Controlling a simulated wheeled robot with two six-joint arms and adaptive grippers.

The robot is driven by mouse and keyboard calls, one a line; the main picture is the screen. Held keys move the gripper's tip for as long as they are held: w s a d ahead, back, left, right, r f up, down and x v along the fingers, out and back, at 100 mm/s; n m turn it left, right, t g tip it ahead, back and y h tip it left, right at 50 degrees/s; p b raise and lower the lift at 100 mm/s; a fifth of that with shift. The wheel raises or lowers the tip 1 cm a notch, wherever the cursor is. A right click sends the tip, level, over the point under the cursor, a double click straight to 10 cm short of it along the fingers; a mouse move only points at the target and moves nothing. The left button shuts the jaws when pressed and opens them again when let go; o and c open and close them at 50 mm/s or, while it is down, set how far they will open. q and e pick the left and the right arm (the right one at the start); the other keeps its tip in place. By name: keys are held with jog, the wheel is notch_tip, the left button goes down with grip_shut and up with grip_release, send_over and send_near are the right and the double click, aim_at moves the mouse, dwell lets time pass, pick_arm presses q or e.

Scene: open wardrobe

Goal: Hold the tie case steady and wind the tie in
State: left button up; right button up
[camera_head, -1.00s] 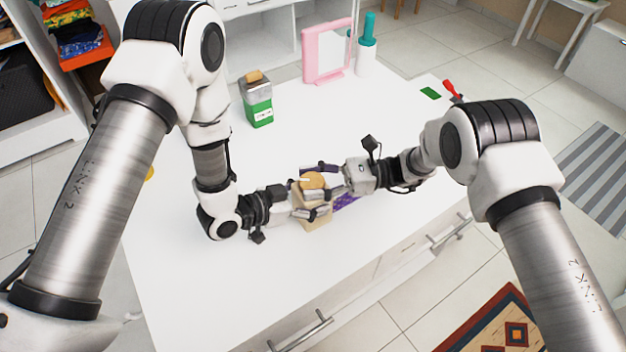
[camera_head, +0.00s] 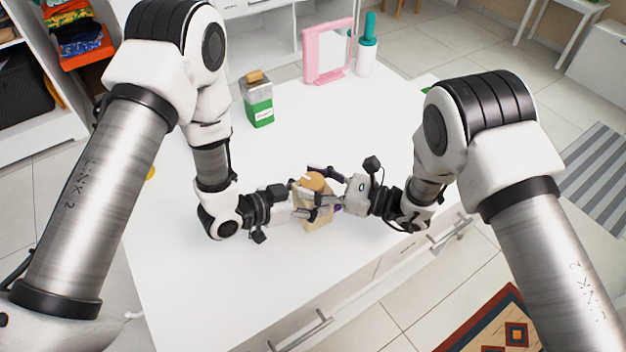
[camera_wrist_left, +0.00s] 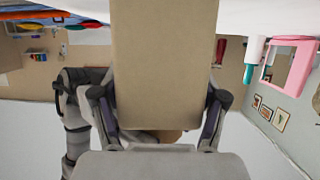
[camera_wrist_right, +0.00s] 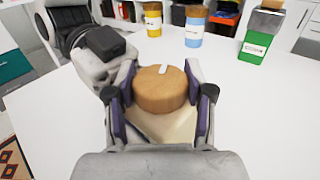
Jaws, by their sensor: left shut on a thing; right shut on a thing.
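The tie case (camera_head: 316,222) is a tan box standing on the white table. My left gripper (camera_head: 300,205) is shut on its body from the left; in the left wrist view the case (camera_wrist_left: 165,65) fills the middle between the fingers. A round wooden knob (camera_head: 313,181) sits on the case, with a pale mark on its top. My right gripper (camera_head: 325,190) is shut on the knob; in the right wrist view its fingers (camera_wrist_right: 162,95) are on both sides of the knob (camera_wrist_right: 160,90).
A green-labelled container (camera_head: 257,100), a pink-framed mirror (camera_head: 328,50) and a teal-topped white bottle (camera_head: 366,50) stand towards the back. The right wrist view also shows yellow (camera_wrist_right: 153,20) and blue (camera_wrist_right: 195,28) jars. The table's front left is clear.

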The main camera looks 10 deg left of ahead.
jog(key=o, duration=1.2)
jog(key=d, duration=0.4)
jog(key=s+d, duration=0.1)
jog(key=d, duration=0.7)
jog(key=shift+s, duration=0.25)
